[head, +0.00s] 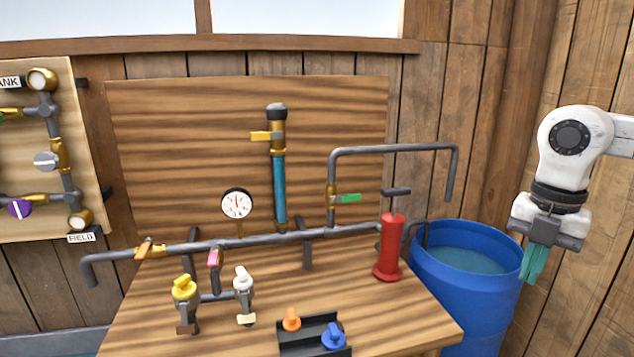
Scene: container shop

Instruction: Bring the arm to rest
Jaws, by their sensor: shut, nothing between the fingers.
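My gripper (532,278) is at the right of the head view, at the end of my white arm. Its teal fingers point down and are shut with nothing between them. It hangs in the air in front of the wooden wall, by the right rim of the blue barrel (455,295) in the picture. I cannot tell how far it is from the barrel in depth. The gripper is to the right of the workbench and apart from everything on it.
The wooden bench (400,322) carries grey pipework (270,239), a gauge (237,204), a red hand pump (390,245), coloured valves and a black tray (314,338). A pipe panel (20,150) hangs at left. Water fills the barrel. Wall (595,200) stands behind my arm.

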